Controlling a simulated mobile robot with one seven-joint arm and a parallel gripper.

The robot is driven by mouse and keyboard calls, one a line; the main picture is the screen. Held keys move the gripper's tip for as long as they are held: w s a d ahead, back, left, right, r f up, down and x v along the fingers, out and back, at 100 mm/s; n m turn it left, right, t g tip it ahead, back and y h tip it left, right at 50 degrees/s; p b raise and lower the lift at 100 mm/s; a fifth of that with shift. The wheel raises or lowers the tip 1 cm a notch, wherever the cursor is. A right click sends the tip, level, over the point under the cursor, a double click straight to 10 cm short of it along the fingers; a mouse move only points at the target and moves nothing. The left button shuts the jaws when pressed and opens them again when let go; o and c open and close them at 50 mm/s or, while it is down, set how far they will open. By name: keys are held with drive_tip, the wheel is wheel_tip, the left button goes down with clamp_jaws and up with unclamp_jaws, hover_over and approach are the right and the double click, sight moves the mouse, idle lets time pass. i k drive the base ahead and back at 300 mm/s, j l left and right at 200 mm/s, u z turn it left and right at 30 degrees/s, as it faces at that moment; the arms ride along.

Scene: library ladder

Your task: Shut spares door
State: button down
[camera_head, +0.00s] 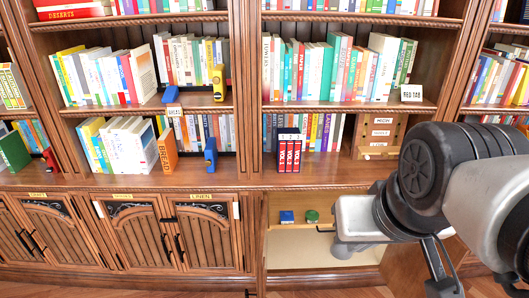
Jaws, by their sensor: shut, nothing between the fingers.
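One lower cabinet stands open, and its pale interior (300,250) shows. Its wooden door (405,268) is swung out towards me on the right, mostly behind my arm. I take it as the spares door; I cannot read a label on it. A dark curved bar (440,268) shows at the door's near end, possibly its handle. My gripper (326,229) reaches left across the right part of the opening, below the counter, with its small dark fingertips shut and empty. I cannot tell whether it touches the door or the cabinet.
A blue item (287,216) and a green item (312,216) sit on the shelf inside the cabinet. Shut cabinet doors (137,235) with black handles line the left. Bookshelves rise above the counter ledge, where dark blue volumes (289,153) stand. Floor shows at the lower right.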

sight(261, 262)
drive_tip(key=j+z, duration=0.3)
drive_tip(key=j, duration=0.8)
drive_tip(key=i+j+z, duration=0.15)
drive_tip(key=i+l, duration=0.15)
